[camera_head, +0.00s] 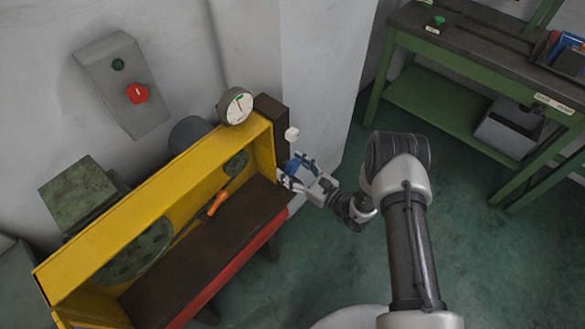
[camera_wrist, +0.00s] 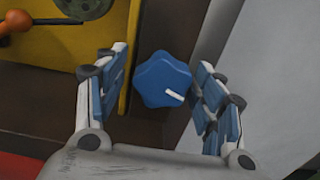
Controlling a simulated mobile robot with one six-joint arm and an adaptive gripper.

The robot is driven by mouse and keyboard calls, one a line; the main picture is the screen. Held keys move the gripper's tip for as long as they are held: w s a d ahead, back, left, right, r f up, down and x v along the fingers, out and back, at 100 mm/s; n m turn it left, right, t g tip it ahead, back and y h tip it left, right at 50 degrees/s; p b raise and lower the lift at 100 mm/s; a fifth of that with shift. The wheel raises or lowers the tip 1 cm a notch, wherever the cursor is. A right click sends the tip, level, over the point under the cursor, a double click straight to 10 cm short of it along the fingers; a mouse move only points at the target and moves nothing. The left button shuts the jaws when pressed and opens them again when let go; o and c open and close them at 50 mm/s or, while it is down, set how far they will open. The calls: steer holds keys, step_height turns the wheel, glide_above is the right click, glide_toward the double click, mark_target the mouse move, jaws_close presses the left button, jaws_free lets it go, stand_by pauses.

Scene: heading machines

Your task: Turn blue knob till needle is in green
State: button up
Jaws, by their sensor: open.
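The blue knob (camera_wrist: 161,80) is star-shaped with a white mark at its lower right in the wrist view. In the head view my gripper (camera_head: 290,176) is at the right end of the yellow machine and mostly hides the knob. The round gauge (camera_head: 237,106) stands on top of the machine, with a white face, a green zone and a red mark. Its needle is too small to read surely.
The yellow machine (camera_head: 160,205) has an orange-handled lever (camera_head: 217,203) left of my gripper. A green workbench (camera_head: 470,60) stands at upper right.

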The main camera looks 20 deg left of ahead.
steer(key=c, duration=1.1)
steer(key=m+b, duration=0.1)
steer(key=m, duration=0.1)
steer(key=shift+m, duration=0.3)
steer(key=m+b, duration=0.1)
steer(key=m, duration=0.2)
steer(key=o, duration=1.1)
